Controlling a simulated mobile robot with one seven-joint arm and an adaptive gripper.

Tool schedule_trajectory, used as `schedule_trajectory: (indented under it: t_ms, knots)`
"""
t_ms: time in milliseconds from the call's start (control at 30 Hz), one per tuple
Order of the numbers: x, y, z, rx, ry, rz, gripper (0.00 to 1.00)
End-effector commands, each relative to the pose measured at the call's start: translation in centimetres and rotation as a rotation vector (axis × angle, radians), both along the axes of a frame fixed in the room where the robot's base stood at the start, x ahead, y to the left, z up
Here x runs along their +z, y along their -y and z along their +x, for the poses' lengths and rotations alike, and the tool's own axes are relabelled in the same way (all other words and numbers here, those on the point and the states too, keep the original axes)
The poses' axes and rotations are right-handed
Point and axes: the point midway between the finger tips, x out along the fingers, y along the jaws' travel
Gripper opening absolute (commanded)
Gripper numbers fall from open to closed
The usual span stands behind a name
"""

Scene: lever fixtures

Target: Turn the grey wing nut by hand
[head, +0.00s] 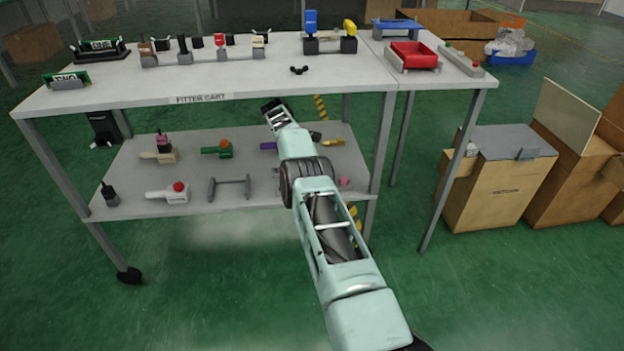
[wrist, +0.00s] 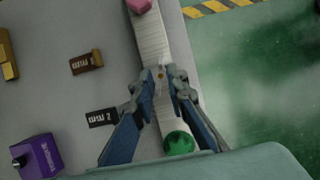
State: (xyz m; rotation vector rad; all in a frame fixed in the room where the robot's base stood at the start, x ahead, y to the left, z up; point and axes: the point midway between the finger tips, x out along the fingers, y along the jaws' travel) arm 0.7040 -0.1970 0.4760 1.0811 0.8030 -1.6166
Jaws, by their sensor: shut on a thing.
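In the wrist view my gripper (wrist: 162,84) is shut, its fingertips on either side of a small grey piece, the wing nut (wrist: 161,77), with a brass-coloured centre. The wing nut sits on a long pale bar (wrist: 153,40) at the shelf's edge. It blends with the bar, so its wings are hard to make out. A green knob (wrist: 180,143) stands on the bar at the near end, and a pink piece (wrist: 138,5) at the far end. In the head view my arm hides the fingertips and the wing nut.
Left of the bar are a brown tag (wrist: 86,62), a dark tag (wrist: 101,117), a purple block (wrist: 36,156) and a gold part (wrist: 7,55). The cart's upper top (head: 225,83) overhangs the lower shelf (head: 120,180). A dark wing-shaped piece (head: 299,70) lies on top.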

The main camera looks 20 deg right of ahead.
Motion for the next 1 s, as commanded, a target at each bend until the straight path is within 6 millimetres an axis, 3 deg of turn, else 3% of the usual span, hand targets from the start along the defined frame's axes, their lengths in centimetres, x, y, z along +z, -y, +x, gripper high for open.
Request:
schedule_trajectory:
  t_ms: [500,533,667,1000]
  knots:
    - [0.0,0.16,-0.09,-0.005,-0.002,-0.003,0.0]
    - [0.0,0.15,-0.1,-0.005,-0.002,-0.003,0.16]
    - [-0.01,0.13,-0.08,-0.005,-0.002,-0.003,0.3]
    - [0.02,0.04,-0.02,-0.004,-0.001,-0.001,0.31]
